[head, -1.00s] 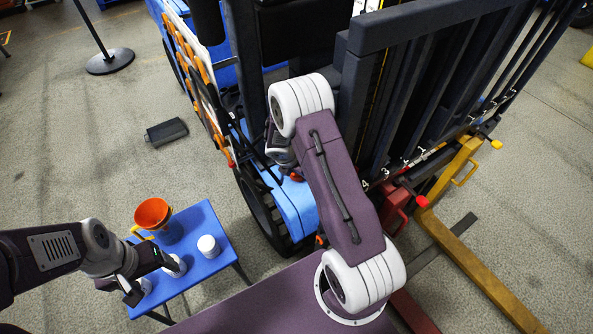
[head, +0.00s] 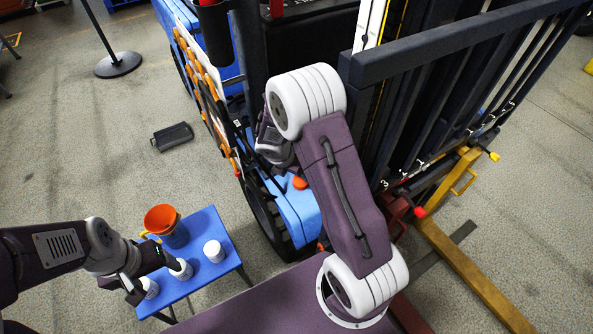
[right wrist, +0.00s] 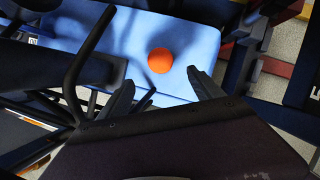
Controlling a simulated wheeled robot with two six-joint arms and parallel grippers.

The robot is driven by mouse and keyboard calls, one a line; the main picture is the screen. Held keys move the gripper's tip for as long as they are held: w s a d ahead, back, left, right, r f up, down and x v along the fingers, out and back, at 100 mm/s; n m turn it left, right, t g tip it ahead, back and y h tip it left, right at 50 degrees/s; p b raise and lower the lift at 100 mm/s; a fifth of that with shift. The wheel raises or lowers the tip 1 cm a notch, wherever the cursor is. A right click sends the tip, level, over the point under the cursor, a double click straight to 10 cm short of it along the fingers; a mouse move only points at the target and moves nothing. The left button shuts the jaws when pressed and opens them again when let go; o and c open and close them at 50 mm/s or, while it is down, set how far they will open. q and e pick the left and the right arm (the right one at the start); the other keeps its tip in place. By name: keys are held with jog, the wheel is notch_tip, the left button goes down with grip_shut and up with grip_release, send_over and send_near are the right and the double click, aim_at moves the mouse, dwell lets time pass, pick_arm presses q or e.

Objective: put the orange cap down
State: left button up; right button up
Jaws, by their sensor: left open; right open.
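The orange cap (head: 299,183) is a small round piece on the light blue body (head: 296,212) of the forklift. In the right wrist view the cap (right wrist: 160,60) shows whole against the blue surface (right wrist: 130,35). My right gripper (right wrist: 160,76) is open, its two dark fingers spread to either side below the cap in the picture. Neither finger touches the cap. In the head view my right gripper is largely hidden behind my arm.
The blue table (head: 228,262) holds an orange funnel-like bowl (head: 160,217) and white containers (head: 214,251). A dark forklift mast (head: 430,110) and yellow fork (head: 475,275) stand right. A post base (head: 118,66) and dark pad (head: 172,136) lie on open floor at left.

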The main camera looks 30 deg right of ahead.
jog(key=shift+s+a+r, duration=0.1)
jog(key=shift+a+r, duration=0.05)
jog(key=shift+r, duration=0.25)
jog(key=shift+o, duration=0.5)
jog(key=m, duration=0.5)
jog(key=shift+s, duration=0.15)
jog(key=w+f+m+b, duration=0.1)
jog(key=m+b, duration=0.1)
jog(key=m, duration=0.9)
jog(key=w+d+f+m+b, duration=0.1)
jog(key=m+b, duration=0.1)
jog(key=m, duration=0.9)
jog(key=f+m+g+b, duration=0.1)
jog(key=m+b, duration=0.1)
jog(key=m, duration=1)
jog(key=shift+w+d+f, duration=0.15)
jog(key=shift+w+f, duration=0.05)
jog(key=shift+w, duration=0.2)
